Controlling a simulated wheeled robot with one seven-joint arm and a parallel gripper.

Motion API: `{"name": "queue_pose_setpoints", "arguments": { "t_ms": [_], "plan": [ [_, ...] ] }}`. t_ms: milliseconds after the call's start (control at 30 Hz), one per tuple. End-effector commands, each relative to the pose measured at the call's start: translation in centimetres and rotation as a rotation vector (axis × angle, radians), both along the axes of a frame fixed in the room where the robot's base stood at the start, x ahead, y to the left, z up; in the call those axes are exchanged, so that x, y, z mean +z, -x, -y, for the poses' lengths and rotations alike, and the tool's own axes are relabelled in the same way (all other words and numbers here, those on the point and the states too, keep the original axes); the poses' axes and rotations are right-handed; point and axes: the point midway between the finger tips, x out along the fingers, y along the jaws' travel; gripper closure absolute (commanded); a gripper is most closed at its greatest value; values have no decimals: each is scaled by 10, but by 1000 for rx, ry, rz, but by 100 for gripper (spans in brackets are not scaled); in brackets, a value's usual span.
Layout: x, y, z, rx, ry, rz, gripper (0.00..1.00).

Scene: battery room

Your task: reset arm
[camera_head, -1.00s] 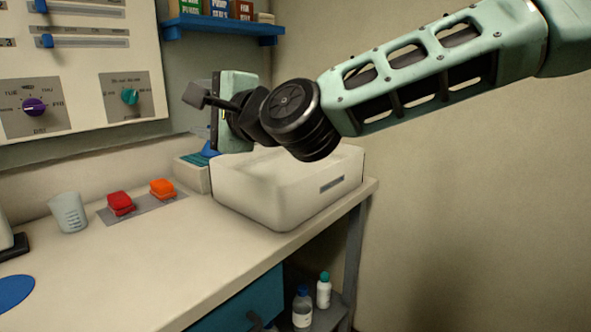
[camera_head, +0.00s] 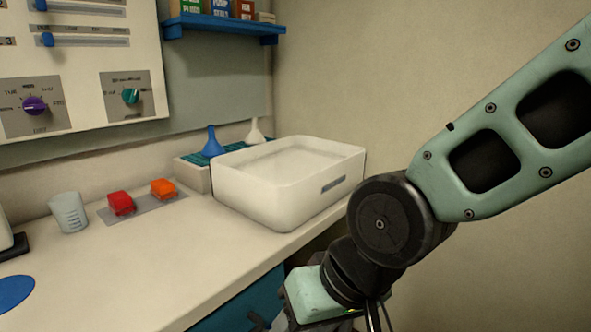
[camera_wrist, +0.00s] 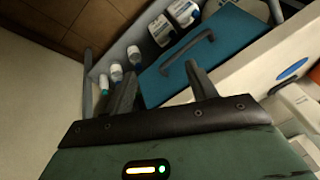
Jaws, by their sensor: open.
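My gripper (camera_wrist: 163,88) shows in the wrist view with its two dark fingers apart and nothing between them. Beyond the fingers is the blue drawer front (camera_wrist: 218,50) with its dark handle (camera_wrist: 187,50). I cannot tell how far the fingers are from it. In the head view my arm comes in from the right and bends down at a black joint. The green gripper body (camera_head: 308,296) hangs low in front of the bench's right end, and its fingers are out of the picture there.
A white basin (camera_head: 285,200) stands at the right end of the bench (camera_head: 150,270). Bottles (camera_wrist: 116,72) stand on the lower shelf. Space right of the bench looks free.

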Motion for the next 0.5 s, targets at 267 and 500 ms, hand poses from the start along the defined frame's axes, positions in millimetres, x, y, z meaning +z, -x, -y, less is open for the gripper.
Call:
{"name": "queue_pose_setpoints", "arguments": {
  "t_ms": [267,500],
  "plan": [
    [-21,67,106,209,309,-114,43],
    [16,83,129,259,363,-157,43]
  ]
}}
